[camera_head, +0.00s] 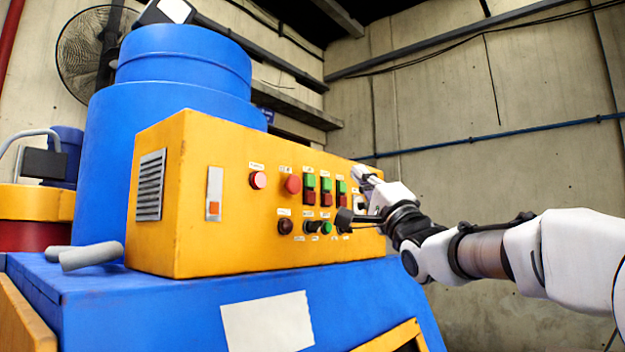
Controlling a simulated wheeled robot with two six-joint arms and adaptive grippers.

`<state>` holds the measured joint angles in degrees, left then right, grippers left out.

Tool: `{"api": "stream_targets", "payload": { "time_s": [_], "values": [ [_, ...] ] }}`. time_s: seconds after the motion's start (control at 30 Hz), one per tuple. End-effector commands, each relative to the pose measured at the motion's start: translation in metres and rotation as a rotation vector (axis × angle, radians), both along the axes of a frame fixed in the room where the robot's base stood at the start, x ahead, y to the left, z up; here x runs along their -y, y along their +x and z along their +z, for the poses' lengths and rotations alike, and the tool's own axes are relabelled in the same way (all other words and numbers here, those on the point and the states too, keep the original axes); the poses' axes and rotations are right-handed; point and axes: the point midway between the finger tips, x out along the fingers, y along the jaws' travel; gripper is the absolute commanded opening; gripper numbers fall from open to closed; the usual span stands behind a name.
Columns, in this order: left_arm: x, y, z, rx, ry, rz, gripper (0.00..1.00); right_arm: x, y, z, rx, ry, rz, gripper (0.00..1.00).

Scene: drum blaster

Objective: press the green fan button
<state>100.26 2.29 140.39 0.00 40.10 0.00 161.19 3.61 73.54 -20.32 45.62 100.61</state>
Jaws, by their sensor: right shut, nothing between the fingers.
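A yellow control box (225,240) stands on a blue machine base. Its front panel carries three green-over-red button pairs in a row, with the green buttons at the left (310,181), middle (326,184) and right (341,187). The small labels are too small to read, so I cannot tell which green button is the fan's. My right gripper (361,175) is shut and empty at the panel's right end, just right of the rightmost pair. I cannot tell whether it touches the panel. It hides part of the controls there. My left gripper is not in view.
A round red button (293,185), a pink-red lamp (258,180) and a lower row with a green knob (326,228) share the panel. A blue drum (185,75) stands behind the box. A grey handle (90,256) lies at the left.

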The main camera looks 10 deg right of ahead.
Motion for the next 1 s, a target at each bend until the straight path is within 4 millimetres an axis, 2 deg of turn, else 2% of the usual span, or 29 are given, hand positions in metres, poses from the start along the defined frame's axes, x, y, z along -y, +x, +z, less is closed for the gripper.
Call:
{"api": "stream_targets", "payload": {
  "time_s": [0.5,0.7,1.0],
  "values": [
    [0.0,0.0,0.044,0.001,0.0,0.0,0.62,-0.044,0.056,0.004,-0.001,-0.001,0.001,0.0],
    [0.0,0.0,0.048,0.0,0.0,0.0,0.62,-0.049,0.063,0.001,0.0,-0.001,0.001,0.0],
    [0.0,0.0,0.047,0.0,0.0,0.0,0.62,-0.049,0.063,0.0,0.0,-0.001,0.001,0.0]
  ]
}}
